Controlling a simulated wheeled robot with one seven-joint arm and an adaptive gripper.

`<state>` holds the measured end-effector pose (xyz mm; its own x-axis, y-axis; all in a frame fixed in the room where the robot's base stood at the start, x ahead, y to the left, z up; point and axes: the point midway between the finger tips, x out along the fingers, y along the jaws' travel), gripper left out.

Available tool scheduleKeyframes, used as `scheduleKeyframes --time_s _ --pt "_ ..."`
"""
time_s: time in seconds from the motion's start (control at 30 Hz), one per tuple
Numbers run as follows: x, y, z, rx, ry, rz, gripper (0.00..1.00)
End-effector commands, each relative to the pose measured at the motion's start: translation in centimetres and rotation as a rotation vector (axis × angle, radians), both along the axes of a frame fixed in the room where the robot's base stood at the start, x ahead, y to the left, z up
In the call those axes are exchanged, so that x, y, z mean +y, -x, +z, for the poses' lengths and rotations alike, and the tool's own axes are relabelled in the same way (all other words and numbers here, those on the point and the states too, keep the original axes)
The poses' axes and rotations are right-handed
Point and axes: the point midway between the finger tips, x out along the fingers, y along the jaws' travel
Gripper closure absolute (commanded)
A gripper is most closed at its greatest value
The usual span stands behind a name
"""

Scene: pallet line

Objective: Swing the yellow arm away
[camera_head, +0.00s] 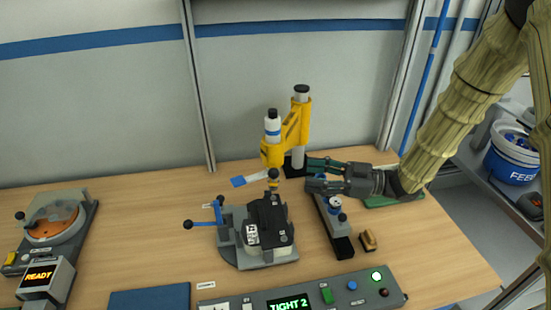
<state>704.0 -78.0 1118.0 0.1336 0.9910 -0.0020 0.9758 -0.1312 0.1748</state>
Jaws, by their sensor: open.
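The yellow arm (291,131) is mounted on a grey post with a black cap and a black foot, near the back middle of the table. It reaches to the left and toward the front and carries a white, blue-banded cylinder with a black top (272,128). Its front end is above the grey and black fixture (258,230). My gripper (308,174) comes in from the right, its fingers open and pointing left, close to the foot of the post. I cannot tell whether a finger touches the post or the arm.
A rail device (341,246) lies below my gripper, with a small tan block (369,240) beside it. A control panel (350,284) reading "TIGHT 2" is at the front. The table's left middle (145,230) is clear.

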Motion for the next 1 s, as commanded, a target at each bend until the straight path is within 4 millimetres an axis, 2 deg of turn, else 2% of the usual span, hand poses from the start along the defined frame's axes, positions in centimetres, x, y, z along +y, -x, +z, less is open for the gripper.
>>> scheduleKeyframes --time_s 0.13,0.27,0.63,0.8,1.0 --pt "1.4 1.1 0.9 -0.01 -0.001 0.004 0.53" --pt "3.3 1.3 1.2 -0.013 0.0 0.007 0.53" --pt "8.9 -2.3 -0.5 0.012 0.001 0.006 0.53" --pt "10.3 -2.7 -0.6 0.012 0.0 0.003 0.53" --pt "10.7 -2.5 -0.6 0.011 0.0 0.001 0.53"
